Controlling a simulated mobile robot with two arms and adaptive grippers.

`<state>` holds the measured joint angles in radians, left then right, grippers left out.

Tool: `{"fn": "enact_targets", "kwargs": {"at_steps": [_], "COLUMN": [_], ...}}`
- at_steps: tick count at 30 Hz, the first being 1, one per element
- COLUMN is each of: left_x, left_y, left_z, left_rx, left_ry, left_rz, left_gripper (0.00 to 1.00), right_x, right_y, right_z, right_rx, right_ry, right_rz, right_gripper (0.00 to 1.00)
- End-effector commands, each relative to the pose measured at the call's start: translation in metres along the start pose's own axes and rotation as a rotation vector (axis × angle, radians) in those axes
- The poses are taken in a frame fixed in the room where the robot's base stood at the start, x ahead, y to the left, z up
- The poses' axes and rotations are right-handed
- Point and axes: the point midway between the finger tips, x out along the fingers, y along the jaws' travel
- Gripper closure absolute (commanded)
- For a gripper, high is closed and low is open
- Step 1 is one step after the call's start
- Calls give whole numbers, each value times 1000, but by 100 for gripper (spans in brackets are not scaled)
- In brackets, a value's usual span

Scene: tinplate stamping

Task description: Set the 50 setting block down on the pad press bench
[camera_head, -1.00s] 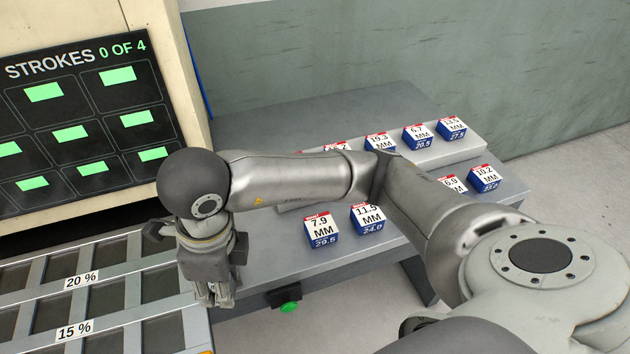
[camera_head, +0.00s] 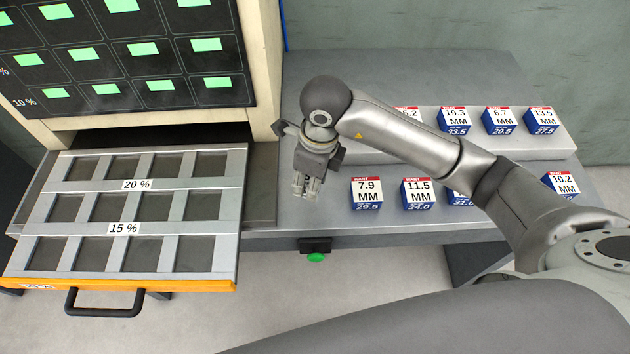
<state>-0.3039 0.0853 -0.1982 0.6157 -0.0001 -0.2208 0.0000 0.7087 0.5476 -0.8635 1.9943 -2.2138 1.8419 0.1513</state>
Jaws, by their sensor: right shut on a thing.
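My right gripper (camera_head: 307,190) points down over the left part of the grey bench (camera_head: 275,222), left of the block marked 7.9 MM (camera_head: 367,193). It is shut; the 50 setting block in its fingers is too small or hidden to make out. I cannot tell whether the fingertips touch the bench top. My left gripper is not in view.
Several red, white and blue marked blocks stand on the bench, some on a raised step (camera_head: 555,145). Left of the bench is a pulled-out drawer tray (camera_head: 232,215) with empty compartments, below a display panel (camera_head: 165,60). A green button (camera_head: 316,257) sits at the bench front.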

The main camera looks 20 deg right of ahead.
Motion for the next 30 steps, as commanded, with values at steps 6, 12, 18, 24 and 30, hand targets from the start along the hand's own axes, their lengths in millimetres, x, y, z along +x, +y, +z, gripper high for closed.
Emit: {"fn": "enact_targets", "kwargs": {"at_steps": [6, 12, 18, 24, 30], "left_x": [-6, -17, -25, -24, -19], "left_y": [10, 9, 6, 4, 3], "left_z": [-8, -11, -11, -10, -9], "left_rx": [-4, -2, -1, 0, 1], "left_ry": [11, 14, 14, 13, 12], "left_rz": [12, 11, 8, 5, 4], "left_gripper": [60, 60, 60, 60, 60], "right_x": [16, 34, 55, 57, 62], "right_y": [-16, -24, -24, -24, -24], "right_z": [-2, -5, -7, -6, -8], "right_rx": [-1, 1, -1, -2, -2], "right_ry": [-4, 0, -3, -5, -2], "right_rz": [0, 2, -1, -3, -1], "right_gripper": [100, 100, 100, 100, 67]}}
